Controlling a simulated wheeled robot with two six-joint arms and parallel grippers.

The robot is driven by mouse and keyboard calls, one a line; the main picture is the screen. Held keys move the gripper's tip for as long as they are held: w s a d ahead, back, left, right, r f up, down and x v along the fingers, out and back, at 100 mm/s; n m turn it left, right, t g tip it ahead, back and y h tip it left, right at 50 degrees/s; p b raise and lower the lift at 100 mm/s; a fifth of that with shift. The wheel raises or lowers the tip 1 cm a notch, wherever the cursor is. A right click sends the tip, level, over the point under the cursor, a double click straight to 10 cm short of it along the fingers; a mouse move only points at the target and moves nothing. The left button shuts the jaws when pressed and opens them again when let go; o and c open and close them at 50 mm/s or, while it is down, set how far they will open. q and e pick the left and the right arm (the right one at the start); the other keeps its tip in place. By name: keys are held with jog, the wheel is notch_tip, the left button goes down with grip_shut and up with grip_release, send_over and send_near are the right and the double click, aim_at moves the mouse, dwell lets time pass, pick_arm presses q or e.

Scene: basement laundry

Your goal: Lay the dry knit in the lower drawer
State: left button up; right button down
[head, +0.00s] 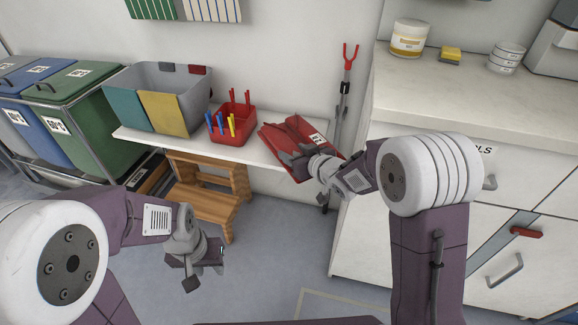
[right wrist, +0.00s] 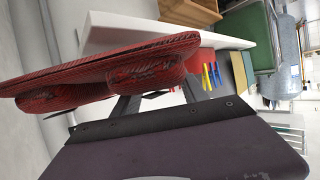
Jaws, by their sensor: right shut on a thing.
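The dry knit is a folded dark-red piece (head: 279,139) with a white tag, at the right end of the white shelf in the head view. My right gripper (head: 305,165) is shut on its near edge. The knit also fills the upper left of the right wrist view (right wrist: 110,76); I cannot tell whether it still touches the shelf. My left gripper (head: 203,275) is open and empty, low in front of the wooden step stool. My right arm hides part of the cabinet.
The white shelf (head: 259,153) also bears a grey bin (head: 174,81) and a red basket of pegs (head: 228,133). A wooden step stool (head: 207,208) stands below. A red-tipped pole (head: 345,87) leans beside the cabinet.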

jog(key=shift+f, duration=0.1)
notch_tip(320, 180, down, 4)
jog(key=shift+r+b, duration=0.1)
jog(key=shift+b, duration=1.1)
jog(key=shift+r, duration=0.15)
jog(key=c, duration=0.6)
grip_release()
